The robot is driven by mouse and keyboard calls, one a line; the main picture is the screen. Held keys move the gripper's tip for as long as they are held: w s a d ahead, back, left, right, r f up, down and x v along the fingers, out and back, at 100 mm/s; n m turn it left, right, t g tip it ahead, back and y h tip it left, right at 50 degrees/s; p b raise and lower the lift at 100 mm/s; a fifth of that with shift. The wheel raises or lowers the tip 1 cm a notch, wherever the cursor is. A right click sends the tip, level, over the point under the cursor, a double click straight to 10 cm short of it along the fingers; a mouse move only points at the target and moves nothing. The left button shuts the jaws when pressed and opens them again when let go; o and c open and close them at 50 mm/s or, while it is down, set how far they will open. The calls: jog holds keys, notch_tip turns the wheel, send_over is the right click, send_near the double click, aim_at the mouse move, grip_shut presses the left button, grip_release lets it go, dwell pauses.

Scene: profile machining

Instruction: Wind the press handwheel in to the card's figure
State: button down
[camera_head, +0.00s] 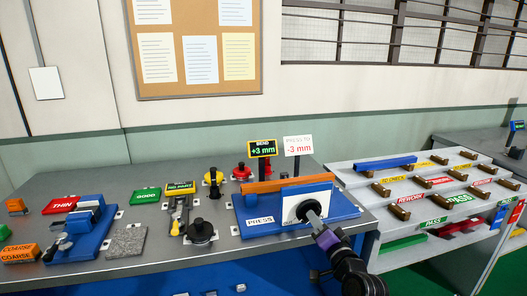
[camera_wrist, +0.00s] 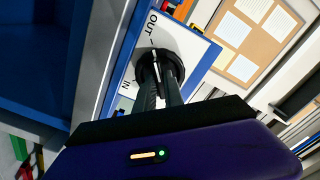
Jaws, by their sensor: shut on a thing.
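The blue press (camera_head: 250,220) stands on the grey bench, with a white plate labelled PRESS at its front left. The dark handwheel (camera_head: 308,210) is on a white dial plate on the press's front face. My gripper (camera_head: 314,221) is shut on the handwheel. In the wrist view both fingers (camera_wrist: 160,88) close on the round black handwheel (camera_wrist: 153,62), in front of the white plate (camera_wrist: 185,45) marked OUT and IN. The white card (camera_head: 298,146) reads PRESS TO -3 mm. The display (camera_head: 263,148) reads BEND +3 mm. An orange bar (camera_head: 262,186) lies across the press.
Left on the bench are a blue gauge stand (camera_head: 80,225), a NO PART sign (camera_head: 180,188) beside a gauge and a black knob (camera_head: 200,228). A sloped rack (camera_head: 430,190) with a blue bar (camera_head: 385,163) stands to the right. A pinboard hangs behind.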

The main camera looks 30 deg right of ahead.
jog(key=m+p, duration=0.2)
jog(key=m, duration=0.2)
dwell(0.3)
jog(key=shift+m+p, duration=1.4)
jog(key=shift+m, duration=1)
